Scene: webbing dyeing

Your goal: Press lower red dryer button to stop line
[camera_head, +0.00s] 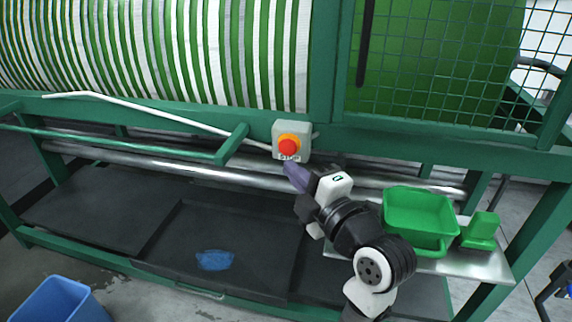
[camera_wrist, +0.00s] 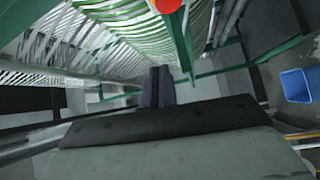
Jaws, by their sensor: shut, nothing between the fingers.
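The red button (camera_head: 289,146) sits in an orange collar on a small grey box on the green machine frame, at the picture's middle in the head view. Its red cap also shows at the top edge of the wrist view (camera_wrist: 166,4), partly cut off. My gripper (camera_head: 290,168) is shut and empty, its dark purple fingers just below the button and seemingly apart from it. In the wrist view the shut fingers (camera_wrist: 157,76) point forward, below the red cap in the picture. No second red button shows.
Green and white striped webbing (camera_head: 200,50) fills the machine above. Mesh guard (camera_head: 450,60) is at upper right. A green bin (camera_head: 418,218) and green block (camera_head: 481,229) stand on a metal shelf right of my arm. A blue bin (camera_head: 60,302) is at lower left.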

